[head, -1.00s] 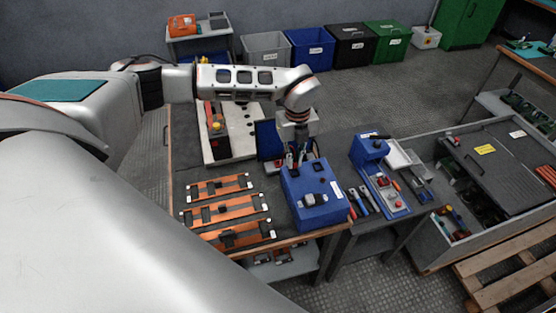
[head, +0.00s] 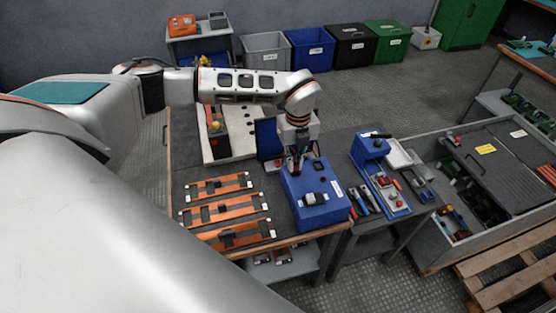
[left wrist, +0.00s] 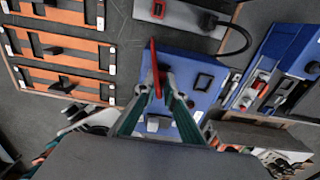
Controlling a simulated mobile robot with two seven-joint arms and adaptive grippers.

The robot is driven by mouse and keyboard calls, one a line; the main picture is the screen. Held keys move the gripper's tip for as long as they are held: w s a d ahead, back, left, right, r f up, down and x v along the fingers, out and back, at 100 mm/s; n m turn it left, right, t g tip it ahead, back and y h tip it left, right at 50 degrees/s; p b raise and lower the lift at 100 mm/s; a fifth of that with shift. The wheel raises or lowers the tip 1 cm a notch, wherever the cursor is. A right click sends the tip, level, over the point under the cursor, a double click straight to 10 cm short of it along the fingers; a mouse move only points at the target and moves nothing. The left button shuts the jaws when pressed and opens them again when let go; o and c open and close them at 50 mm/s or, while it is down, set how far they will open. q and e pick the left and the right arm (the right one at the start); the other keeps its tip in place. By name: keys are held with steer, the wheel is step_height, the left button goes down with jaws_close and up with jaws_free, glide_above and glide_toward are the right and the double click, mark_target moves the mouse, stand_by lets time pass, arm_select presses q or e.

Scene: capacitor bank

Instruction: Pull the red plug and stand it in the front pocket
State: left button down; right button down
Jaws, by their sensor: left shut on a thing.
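The red plug (left wrist: 155,66) shows in the left wrist view as a narrow red piece, seen nearly edge-on. My left gripper (left wrist: 157,86) is shut on it, with a green-edged finger on each side. In the head view my left gripper (head: 299,166) points down at the back left of the blue box (head: 318,205), and the plug is mostly hidden there. The box top carries a square black opening (left wrist: 203,82) and a grey fitting (head: 315,199). I cannot tell whether the plug touches the box, or which recess is the front pocket. My right gripper is not in view.
Orange racks (head: 227,209) lie left of the box. A black cable (left wrist: 240,38) curves close to the box. Hand tools (head: 364,198) and a second blue unit (head: 370,148) stand to the right. A pale board (head: 232,143) lies behind.

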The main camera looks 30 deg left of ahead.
arm_select(q)
steer(key=shift+f+b, duration=0.35)
steer(key=shift+f, duration=0.2)
steer(key=shift+s+f, duration=0.3)
steer(key=shift+f, duration=0.1)
stand_by(0.8)
steer(key=c, duration=2)
jaws_free()
steer(key=shift+d, duration=0.1)
steer(key=shift+c, duration=0.2)
steer(key=shift+w+f, duration=0.1)
steer(key=r, duration=1.2)
steer(key=shift+w+r, duration=0.2)
steer(key=shift+r, duration=0.1)
